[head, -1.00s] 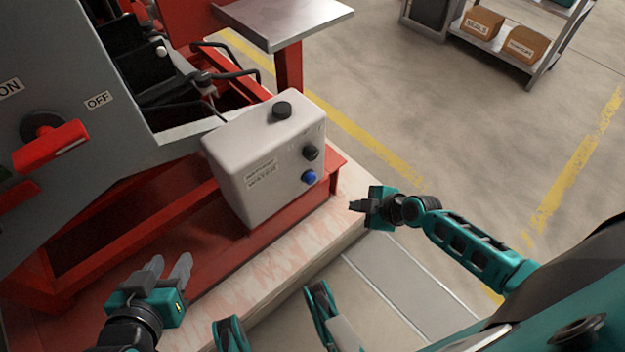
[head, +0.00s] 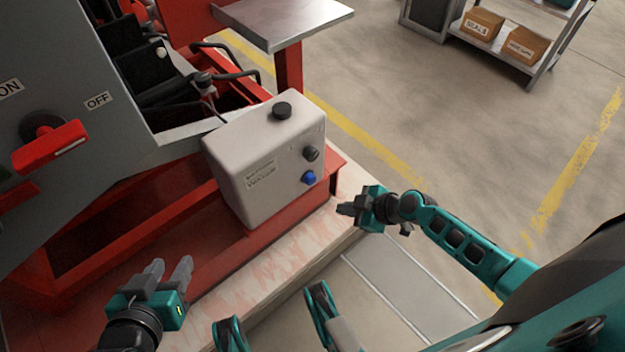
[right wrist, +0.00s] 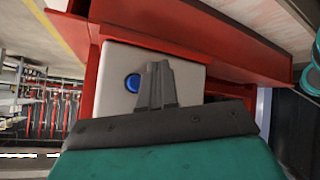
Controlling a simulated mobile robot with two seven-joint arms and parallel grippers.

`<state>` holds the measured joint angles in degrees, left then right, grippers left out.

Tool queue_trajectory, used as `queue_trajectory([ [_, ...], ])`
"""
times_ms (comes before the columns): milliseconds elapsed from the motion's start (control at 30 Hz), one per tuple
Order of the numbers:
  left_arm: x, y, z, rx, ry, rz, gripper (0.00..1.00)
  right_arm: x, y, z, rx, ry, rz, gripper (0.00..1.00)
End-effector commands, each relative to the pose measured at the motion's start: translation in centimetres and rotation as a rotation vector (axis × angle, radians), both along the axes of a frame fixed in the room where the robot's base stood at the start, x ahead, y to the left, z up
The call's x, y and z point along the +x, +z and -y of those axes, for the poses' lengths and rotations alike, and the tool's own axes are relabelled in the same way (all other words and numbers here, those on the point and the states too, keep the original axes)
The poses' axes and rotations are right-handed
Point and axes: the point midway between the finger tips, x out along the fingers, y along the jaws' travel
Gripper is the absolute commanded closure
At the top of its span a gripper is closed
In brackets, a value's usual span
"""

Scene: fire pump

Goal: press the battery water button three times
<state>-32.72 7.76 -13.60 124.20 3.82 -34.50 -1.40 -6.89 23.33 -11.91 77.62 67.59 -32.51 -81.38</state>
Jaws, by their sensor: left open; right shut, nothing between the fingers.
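The white battery box (head: 262,165) sits on the red frame in the head view, with a small label on its front. A blue button (head: 308,177) is low on its right-hand face, below a black knob (head: 311,153); a black cap (head: 281,110) is on top. My right gripper (head: 345,209) is shut and empty, to the right of and below the blue button, apart from the box. In the right wrist view the blue button (right wrist: 133,83) shows just left of the shut fingers (right wrist: 157,85). My left gripper (head: 170,271) is open and empty at lower left.
A grey panel (head: 60,130) with a red lever (head: 50,147) and ON and OFF labels stands at left. A metal shelf top (head: 283,18) is behind the box. The pale plinth edge (head: 250,290) runs in front.

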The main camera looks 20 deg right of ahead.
Motion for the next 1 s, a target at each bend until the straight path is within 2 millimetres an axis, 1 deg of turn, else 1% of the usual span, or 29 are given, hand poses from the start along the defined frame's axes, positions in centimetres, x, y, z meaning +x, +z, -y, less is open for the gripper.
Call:
queue_trajectory([
  [33, 0.1, 0.1, 0.0, 0.0, 0.0, 0.002, 0.57, 0.8, 0.1, -0.3, 0.003, -0.001, 0.002, 1.0],
  [300, 0.2, 0.1, 0.0, 0.0, 0.0, 0.006, 0.57, 4.5, 0.1, -1.6, 0.001, 0.0, 0.002, 1.0],
  [500, 0.2, -0.1, 0.0, 0.001, -0.001, 0.003, 0.57, 6.3, 0.0, -2.2, 0.0, 0.001, 0.001, 1.0],
  [667, 0.2, -0.1, 0.0, 0.001, -0.001, 0.003, 0.57, 6.9, 0.0, -2.4, -0.001, 0.001, 0.0, 1.0],
  [1000, 0.2, 0.0, 0.0, 0.0, -0.002, 0.004, 0.57, 6.9, 0.0, -2.5, -0.001, 0.001, 0.0, 1.0],
])
